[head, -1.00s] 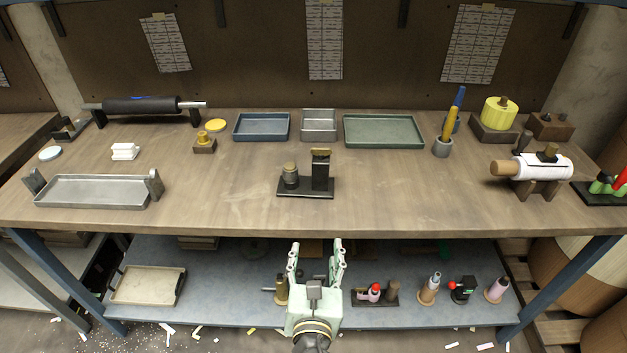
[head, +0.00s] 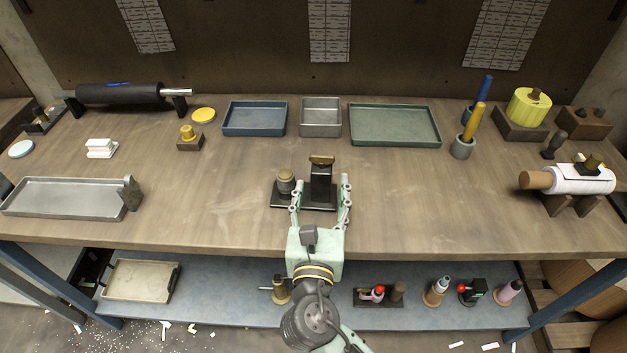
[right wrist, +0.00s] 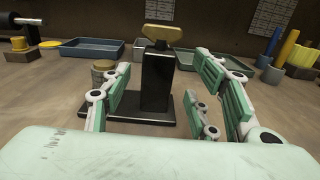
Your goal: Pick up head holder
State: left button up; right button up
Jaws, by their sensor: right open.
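The head holder seems to be the black stand (head: 321,186) near the middle of the table, a dark upright post with a brass-coloured piece (head: 321,160) on top. A short round knob (head: 286,181) stands on the same black base, left of the post. My right gripper (head: 321,196) is open in front of the stand, its fingers pointing at it. In the right wrist view the post (right wrist: 157,82) stands upright between the spread fingers, apart from them as far as I can tell. My left gripper is not in view.
Behind the stand are a blue tray (head: 255,118), a small grey tray (head: 320,117) and a green tray (head: 394,125). A long metal tray (head: 66,198) lies at left. A white roll (head: 582,180) on a stand is at right. Table on both sides of the stand is clear.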

aim_at(321, 181)
jog(key=shift+w+r, duration=0.15)
jog(key=shift+w, duration=0.85)
jog(key=w, duration=0.2)
jog(key=shift+w, duration=0.4)
jog(key=shift+w+f, duration=0.2)
jog(key=shift+w, duration=0.15)
jog(key=c, duration=0.5)
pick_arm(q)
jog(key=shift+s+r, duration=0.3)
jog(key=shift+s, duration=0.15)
pick_arm(e)
jog(key=shift+r, duration=0.1)
grip_shut()
